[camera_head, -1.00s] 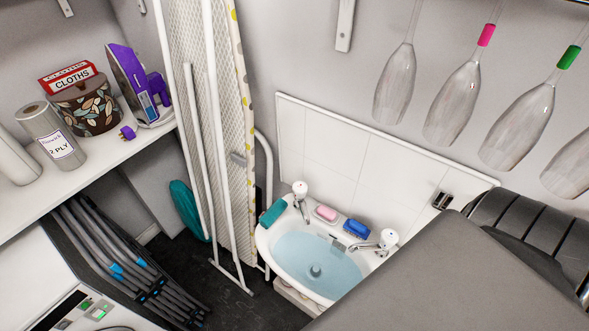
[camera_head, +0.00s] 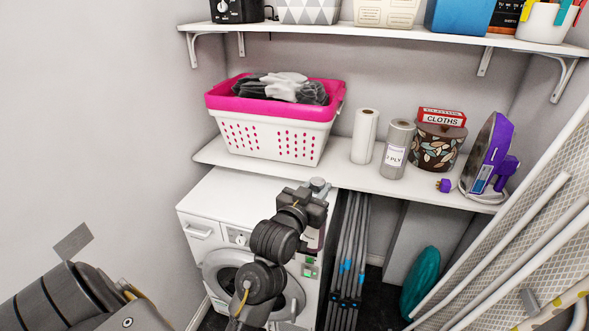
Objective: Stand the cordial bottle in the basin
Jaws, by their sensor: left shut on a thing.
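The gripper and arm hide much of the bottle. I cannot tell whether its base touches the machine or is clear of it. The basin is outside the view now. My right gripper is not in view.
A white washing machine (camera_head: 205,205) stands under a shelf (camera_head: 240,158). The shelf bears a pink-lined laundry basket (camera_head: 270,135), paper rolls (camera_head: 397,150), a patterned pot (camera_head: 436,148) and a purple iron (camera_head: 487,155). An ironing board (camera_head: 530,235) leans at right. A folded grey airer (camera_head: 348,250) stands beside the machine.

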